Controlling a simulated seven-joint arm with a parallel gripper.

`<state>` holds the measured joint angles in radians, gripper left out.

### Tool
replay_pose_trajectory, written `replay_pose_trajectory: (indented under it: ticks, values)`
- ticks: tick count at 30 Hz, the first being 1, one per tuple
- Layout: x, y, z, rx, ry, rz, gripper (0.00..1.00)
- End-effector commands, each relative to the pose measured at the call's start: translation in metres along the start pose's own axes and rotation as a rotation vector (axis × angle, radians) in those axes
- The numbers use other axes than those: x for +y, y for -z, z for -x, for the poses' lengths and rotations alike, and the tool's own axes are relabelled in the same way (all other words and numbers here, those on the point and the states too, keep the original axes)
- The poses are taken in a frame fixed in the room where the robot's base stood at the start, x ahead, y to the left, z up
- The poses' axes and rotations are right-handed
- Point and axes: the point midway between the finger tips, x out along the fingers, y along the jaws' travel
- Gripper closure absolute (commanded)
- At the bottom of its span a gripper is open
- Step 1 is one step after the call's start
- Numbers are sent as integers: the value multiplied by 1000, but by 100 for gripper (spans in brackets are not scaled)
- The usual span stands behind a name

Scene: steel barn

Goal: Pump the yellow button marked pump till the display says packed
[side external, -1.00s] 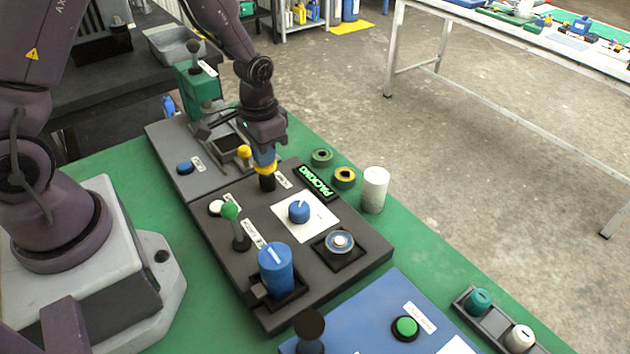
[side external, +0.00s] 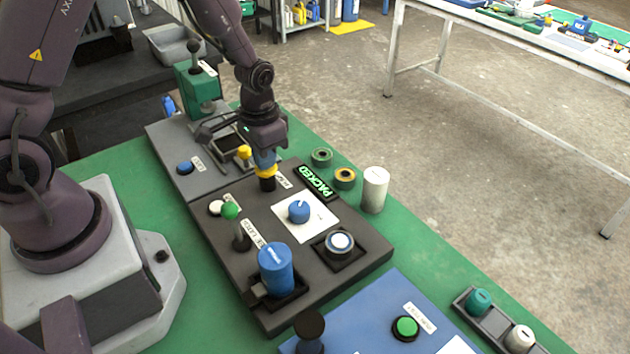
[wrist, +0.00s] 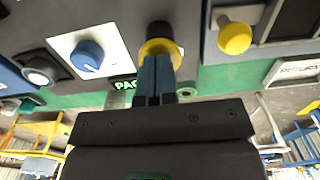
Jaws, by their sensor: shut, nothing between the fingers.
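The yellow button (side external: 265,169) sits on top of a black post on the dark panel. My gripper (side external: 264,158) is shut and empty, with its blue fingertips right above the button. In the wrist view the fingertips (wrist: 154,95) overlap the yellow button (wrist: 158,48); I cannot tell whether they touch it. The display (side external: 317,183), beside the button, reads PACKED in green letters. In the wrist view the display (wrist: 125,84) is mostly hidden behind the fingers.
A yellow knob (side external: 244,152) is close left of my fingers.

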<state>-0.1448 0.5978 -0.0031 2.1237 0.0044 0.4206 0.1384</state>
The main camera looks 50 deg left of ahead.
Motion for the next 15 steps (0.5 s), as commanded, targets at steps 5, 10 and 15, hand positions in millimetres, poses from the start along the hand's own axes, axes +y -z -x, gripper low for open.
replay_pose_trajectory:
  ticks: [5, 10, 15]
  values:
    - [0, 0, 15, 3, 0, 0, 100]
    - [0, 1, 29, 4, 0, 0, 100]
    - [0, 0, 43, 3, 0, 0, 100]
